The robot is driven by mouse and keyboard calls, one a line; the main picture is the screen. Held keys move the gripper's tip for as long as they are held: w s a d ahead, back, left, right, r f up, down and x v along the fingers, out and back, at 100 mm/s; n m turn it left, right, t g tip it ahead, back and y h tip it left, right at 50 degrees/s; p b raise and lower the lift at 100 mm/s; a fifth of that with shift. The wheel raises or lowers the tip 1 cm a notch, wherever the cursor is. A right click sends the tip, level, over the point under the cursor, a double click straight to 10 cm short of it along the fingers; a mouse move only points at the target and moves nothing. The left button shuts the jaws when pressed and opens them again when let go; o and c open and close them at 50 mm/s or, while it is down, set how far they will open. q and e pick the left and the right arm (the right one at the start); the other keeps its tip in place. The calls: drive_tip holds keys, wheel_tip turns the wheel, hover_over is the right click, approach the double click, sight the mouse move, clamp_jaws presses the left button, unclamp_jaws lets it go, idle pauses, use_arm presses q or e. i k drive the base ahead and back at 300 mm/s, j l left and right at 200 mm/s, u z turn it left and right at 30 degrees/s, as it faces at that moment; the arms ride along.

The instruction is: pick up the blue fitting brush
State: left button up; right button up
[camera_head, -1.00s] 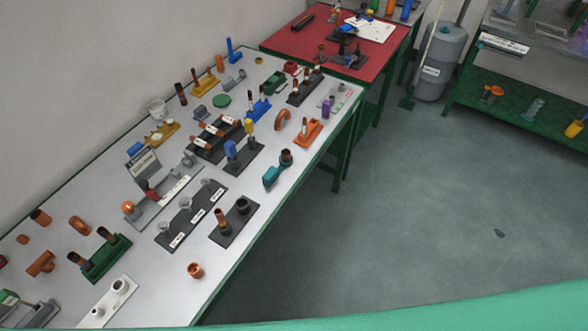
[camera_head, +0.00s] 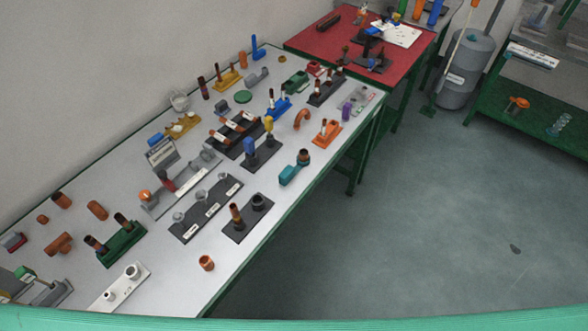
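A blue upright piece (camera_head: 249,146), which looks like the blue fitting brush, stands in a dark flat holder (camera_head: 262,158) near the middle of the grey workbench. A similar yellow piece (camera_head: 268,125) stands in the same holder, just behind and to the right. The lower end of the blue piece is hidden in the holder. Neither of my grippers shows in the head view, and nothing touches the blue piece.
The grey workbench (camera_head: 170,305) is crowded with fittings and holders. A teal tool (camera_head: 291,174) lies to the right of the dark holder, near the bench edge. A red-topped table (camera_head: 330,40) stands behind. The floor (camera_head: 440,220) to the right is largely clear.

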sight(249, 145)
drive_tip(key=u, duration=0.45)
drive_tip(key=i+l+u, duration=0.1)
drive_tip(key=l+u, duration=0.75)
drive_tip(key=l, duration=0.3)
drive_tip(key=l+u, duration=0.45)
drive_tip(key=l, duration=0.15)
drive_tip(key=k+l, duration=0.1)
drive_tip(key=l, duration=0.45)
drive_tip(key=k+l, duration=0.1)
drive_tip(key=l, duration=0.5)
